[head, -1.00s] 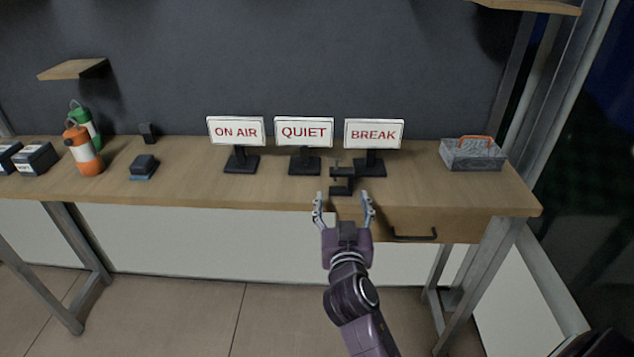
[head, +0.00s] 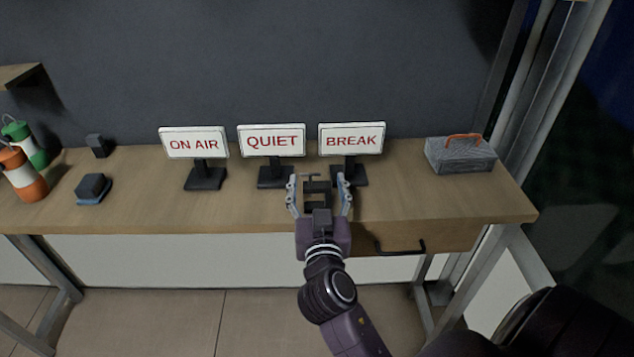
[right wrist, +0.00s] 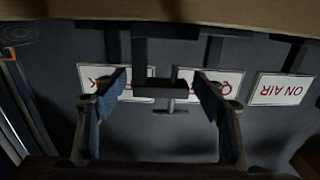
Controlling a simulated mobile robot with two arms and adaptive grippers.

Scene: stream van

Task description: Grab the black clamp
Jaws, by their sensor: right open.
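The black clamp (head: 316,186) stands on the wooden desk near its front edge, in front of the gap between the QUIET and BREAK signs. My right gripper (head: 319,190) is open, with one finger on each side of the clamp in the head view. In the right wrist view, which is upside down, the clamp (right wrist: 153,80) shows between the two open fingers (right wrist: 160,85). I cannot tell whether either finger touches it. The clamp's lower part is partly hidden by my gripper in the head view. My left gripper is not in view.
Signs reading ON AIR (head: 194,143), QUIET (head: 272,141) and BREAK (head: 352,139) stand close behind the clamp. A grey basket (head: 461,156) with an orange handle is at the right. Orange (head: 22,174) and green bottles stand at the left. A drawer handle (head: 400,249) is below the desk top.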

